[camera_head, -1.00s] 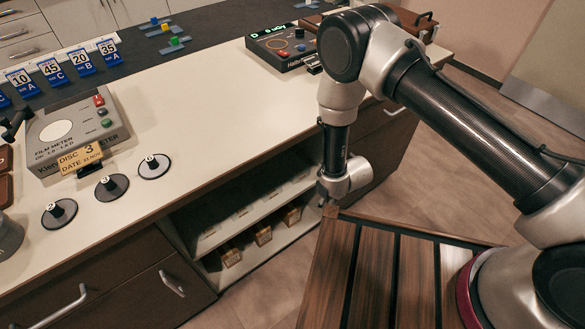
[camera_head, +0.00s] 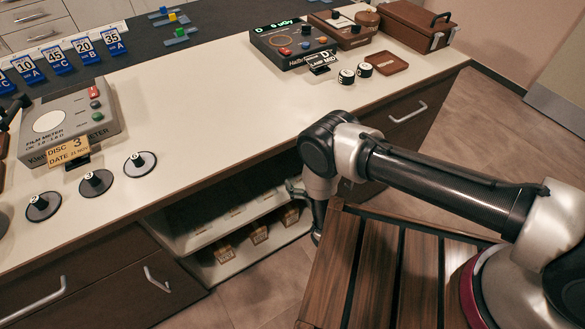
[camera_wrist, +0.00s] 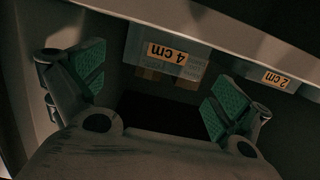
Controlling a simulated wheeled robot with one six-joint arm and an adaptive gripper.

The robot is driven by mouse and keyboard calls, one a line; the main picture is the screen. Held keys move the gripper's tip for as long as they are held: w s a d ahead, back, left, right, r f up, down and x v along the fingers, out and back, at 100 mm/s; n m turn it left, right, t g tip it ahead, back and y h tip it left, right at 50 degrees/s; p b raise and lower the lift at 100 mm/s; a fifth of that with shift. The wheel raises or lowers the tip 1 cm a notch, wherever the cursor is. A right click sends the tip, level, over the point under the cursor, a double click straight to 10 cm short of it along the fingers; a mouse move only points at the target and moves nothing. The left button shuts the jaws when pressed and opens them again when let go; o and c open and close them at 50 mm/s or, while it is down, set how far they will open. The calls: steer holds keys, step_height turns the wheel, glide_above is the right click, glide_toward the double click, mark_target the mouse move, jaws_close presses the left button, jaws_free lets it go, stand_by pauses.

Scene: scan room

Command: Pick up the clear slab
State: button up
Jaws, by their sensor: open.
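Pale, see-through-looking slabs stand on the shelves of the open bay under the counter. In the wrist view a greyish slab with an orange "4 cm" label (camera_wrist: 188,70) lies just beyond my gripper (camera_wrist: 155,88), between the lines of its fingers. A second slab, labelled "2 cm" (camera_wrist: 278,82), is to its right. Both labels appear upside down. My gripper is open, its green pads apart and nothing between them. In the head view my arm hides most of the gripper, at the bay's right end. Which slab is the clear one is hard to tell in the dim light.
The white counter (camera_head: 205,110) overhangs the bay, and its shelf (camera_head: 215,230) edges are close. The lower shelf holds several small orange-labelled blocks (camera_head: 258,232). A slatted wooden surface (camera_head: 335,262) lies below my arm. Drawers flank the bay.

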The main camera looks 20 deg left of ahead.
mark_target(292, 167)
steer(key=x, duration=0.6)
steer(key=shift+r, duration=0.1)
steer(key=c, duration=1.4)
